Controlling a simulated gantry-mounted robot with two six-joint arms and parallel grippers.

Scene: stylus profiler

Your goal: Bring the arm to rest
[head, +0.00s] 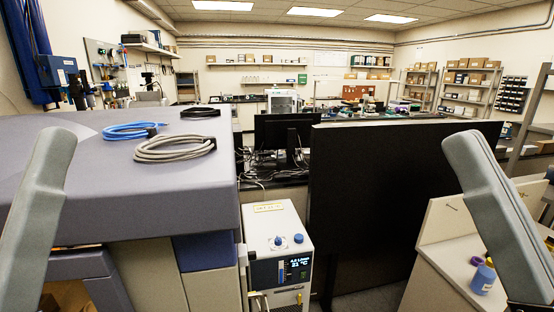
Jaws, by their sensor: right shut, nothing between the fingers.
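My right arm's grey link (497,210) rises at the right side of the head view, slanting from upper left down to the lower right. My right gripper (530,306) shows only as a dark bit at the bottom right edge; it is shut and empty, and its fingertips are hard to make out. My left arm's grey link (38,215) stands at the left edge and runs out of the bottom of the picture. My left gripper is out of view. Neither arm visibly holds anything.
A large grey-violet machine housing (190,195) fills the left, with blue (130,131) and grey (175,148) cable coils on top. A white unit with a display (280,255) stands beside it. A black panel (385,190) stands right of centre.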

